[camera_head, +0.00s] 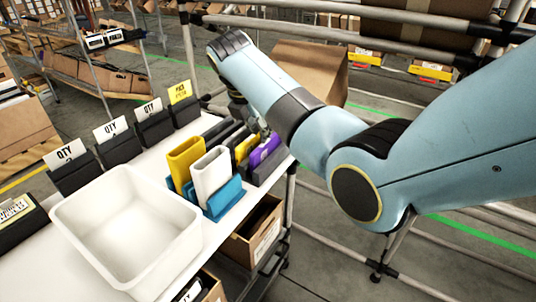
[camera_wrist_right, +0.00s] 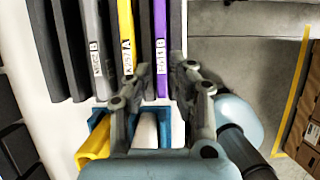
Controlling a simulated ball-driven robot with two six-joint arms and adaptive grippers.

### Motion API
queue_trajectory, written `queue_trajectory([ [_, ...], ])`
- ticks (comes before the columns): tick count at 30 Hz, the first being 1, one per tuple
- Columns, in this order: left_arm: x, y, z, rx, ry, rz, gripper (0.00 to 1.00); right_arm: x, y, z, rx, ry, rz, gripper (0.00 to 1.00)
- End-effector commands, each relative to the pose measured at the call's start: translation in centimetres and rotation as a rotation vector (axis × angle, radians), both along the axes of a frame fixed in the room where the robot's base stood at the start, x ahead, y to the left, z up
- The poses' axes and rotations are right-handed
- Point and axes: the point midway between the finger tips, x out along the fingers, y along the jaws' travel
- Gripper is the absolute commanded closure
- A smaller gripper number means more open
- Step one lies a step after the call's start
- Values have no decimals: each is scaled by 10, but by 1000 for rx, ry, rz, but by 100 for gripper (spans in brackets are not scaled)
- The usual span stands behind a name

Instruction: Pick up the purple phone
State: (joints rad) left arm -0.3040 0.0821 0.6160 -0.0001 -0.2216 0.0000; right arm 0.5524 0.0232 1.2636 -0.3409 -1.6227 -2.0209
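The purple phone (camera_head: 265,150) stands on edge in a dark holder near the right end of the white table. In the right wrist view it is a thin purple strip (camera_wrist_right: 160,35) with a label on its near end. My right gripper (camera_head: 250,125) is above this row and partly hidden by my arm in the head view. In the right wrist view my right gripper (camera_wrist_right: 155,80) is open, its fingers to the left and right of the purple phone's near end. I cannot tell whether they touch it. My left gripper is not in view.
A yellow phone (camera_wrist_right: 126,30) stands just left of the purple one. A white bin (camera_head: 130,225) sits at the left. A cardboard box (camera_head: 310,70) is behind.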

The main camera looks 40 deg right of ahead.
Motion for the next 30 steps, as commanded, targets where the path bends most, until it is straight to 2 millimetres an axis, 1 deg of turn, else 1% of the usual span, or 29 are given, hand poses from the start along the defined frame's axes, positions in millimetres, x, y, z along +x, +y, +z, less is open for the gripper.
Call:
queue_trajectory([
  [1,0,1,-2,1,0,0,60,1,-2,-5,0,1,0,80],
  [5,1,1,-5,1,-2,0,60,2,-7,-14,0,0,-1,80],
  [10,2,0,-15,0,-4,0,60,7,-23,-38,0,2,-3,80],
  [13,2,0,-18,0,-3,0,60,9,-26,-49,1,2,-2,80],
  [16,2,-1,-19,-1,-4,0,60,10,-28,-53,2,-1,-1,80],
  [22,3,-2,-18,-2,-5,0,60,10,-28,-52,2,-1,-1,80],
  [24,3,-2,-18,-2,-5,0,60,10,-28,-52,2,-1,-1,89],
  [27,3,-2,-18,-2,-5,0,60,10,-28,-52,2,-1,-1,100],
  [30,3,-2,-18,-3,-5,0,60,10,-28,-52,1,-2,-1,100],
])
